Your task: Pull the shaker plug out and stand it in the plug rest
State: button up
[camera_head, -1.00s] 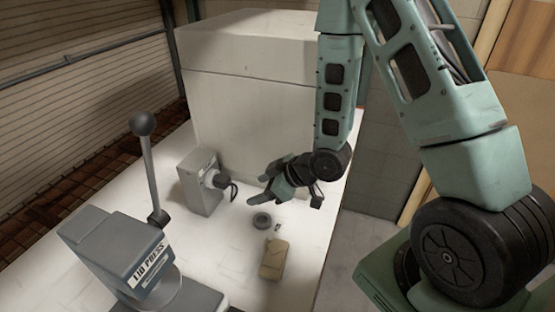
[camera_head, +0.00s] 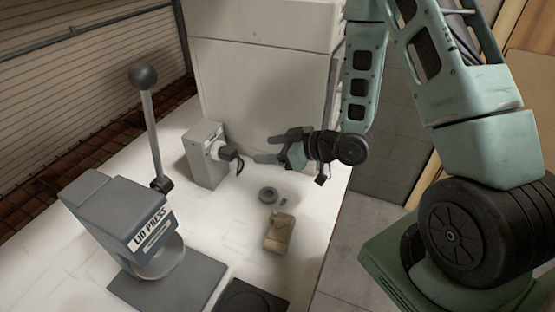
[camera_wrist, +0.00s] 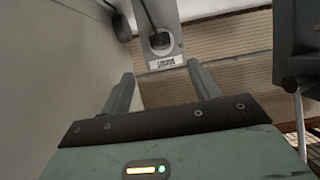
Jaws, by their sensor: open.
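The black shaker plug (camera_head: 230,153) sits in the face of a grey box (camera_head: 205,170) on the white table, with a dark cable curling from it. In the wrist view the plug (camera_wrist: 159,41) is beyond the fingertips, roughly centred between them, with a labelled plate beside it. My gripper (camera_head: 266,147) is to the right of the plug, pointing at it, open and empty. Its two fingers show apart in the wrist view (camera_wrist: 161,70). A dark round ring (camera_head: 268,195) lies on the table below my gripper; I cannot tell whether it is the plug rest.
A lid press (camera_head: 118,215) with a tall ball-topped lever stands at the front left. A beige block-like item (camera_head: 278,232) lies near the table's right edge. A large white cabinet (camera_head: 265,90) rises behind. The middle of the table (camera_head: 225,222) is clear.

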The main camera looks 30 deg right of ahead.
aim_at(235, 153)
jog(key=b+x, duration=0.2)
jog(key=x, duration=0.9)
jog(key=shift+w+a, duration=0.1)
jog(key=shift+a, duration=0.05)
jog(key=shift+x, duration=0.75)
jog(key=shift+f, duration=0.1)
jog(key=c, duration=1.1)
jog(key=shift+s+d, duration=0.4)
jog(key=shift+s, duration=0.15)
jog(key=shift+s+d+b, duration=0.25)
jog(key=shift+s+d, duration=0.2)
jog(key=shift+s, duration=0.2)
jog(key=shift+s+d+b, duration=0.2)
jog(key=shift+s+d, duration=0.25)
jog(key=shift+s, duration=0.2)
